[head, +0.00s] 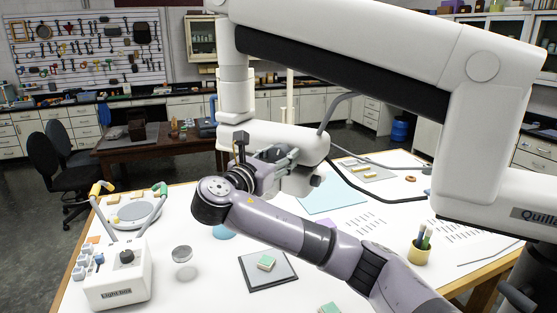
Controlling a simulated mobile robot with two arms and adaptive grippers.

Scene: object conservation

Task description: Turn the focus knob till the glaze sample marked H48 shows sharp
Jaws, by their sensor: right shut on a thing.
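A white microscope head on a large white boom arm (340,50) hangs over the table, its lower housing (312,145) left of centre. My right arm comes in from the lower right and bends back at the wrist. My right gripper (286,156) is at the side of this housing, shut on what appears to be the focus knob, which its fingers mostly hide. A small green-topped glaze sample (267,262) lies on a dark square plate (284,276) below. Its mark is too small to read, and no magnified picture of it shows. My left gripper is out of view.
A white light box (118,277) with a black dial stands at front left, with a round stand (131,212) behind it. A pen cup (419,249) stands right. Another green sample (330,308) lies at the front edge.

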